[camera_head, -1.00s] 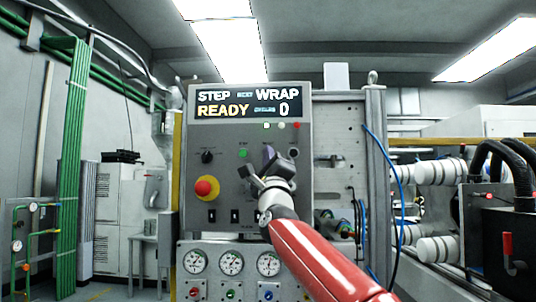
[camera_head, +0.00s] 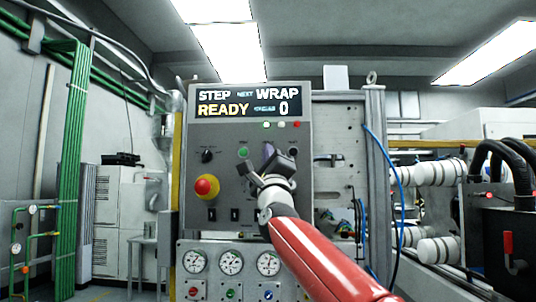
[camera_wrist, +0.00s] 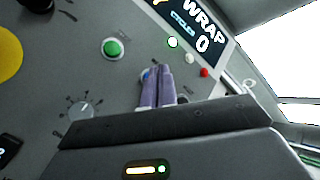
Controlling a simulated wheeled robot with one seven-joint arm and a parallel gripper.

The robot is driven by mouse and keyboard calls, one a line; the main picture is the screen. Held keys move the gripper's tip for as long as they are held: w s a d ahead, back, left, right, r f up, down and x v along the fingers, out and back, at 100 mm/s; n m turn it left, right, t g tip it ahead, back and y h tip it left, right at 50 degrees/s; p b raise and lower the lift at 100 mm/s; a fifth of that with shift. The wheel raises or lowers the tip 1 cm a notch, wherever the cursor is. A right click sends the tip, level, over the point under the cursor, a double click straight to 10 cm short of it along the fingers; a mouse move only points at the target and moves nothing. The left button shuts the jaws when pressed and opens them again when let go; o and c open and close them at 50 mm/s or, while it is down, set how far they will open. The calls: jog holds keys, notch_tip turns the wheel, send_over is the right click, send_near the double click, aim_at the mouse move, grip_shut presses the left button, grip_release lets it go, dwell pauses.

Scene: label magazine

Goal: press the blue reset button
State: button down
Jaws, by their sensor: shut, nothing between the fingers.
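The blue reset button (camera_wrist: 146,75) is mostly hidden behind my fingers in the wrist view. Only a sliver of blue shows at the left edge of the fingertips. My gripper (camera_wrist: 155,70) has its two purple fingers side by side and shut, with nothing between them. The fingertips are at the button; I cannot tell whether they touch it. In the head view my gripper (camera_head: 268,149) is in front of the grey control panel (camera_head: 222,135), and it hides the button there.
A green button (camera_wrist: 112,48) is left of the fingers, with a rotary knob (camera_wrist: 80,112) below it. A red emergency stop (camera_head: 206,187) stands out from the panel. The display (camera_head: 245,103) reads STEP NEXT WRAP, READY, 0. Gauges (camera_head: 231,263) are below.

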jog(key=s+b, duration=0.3)
jog(key=s, duration=0.2)
jog(key=shift+a, duration=0.1)
dwell(0.8)
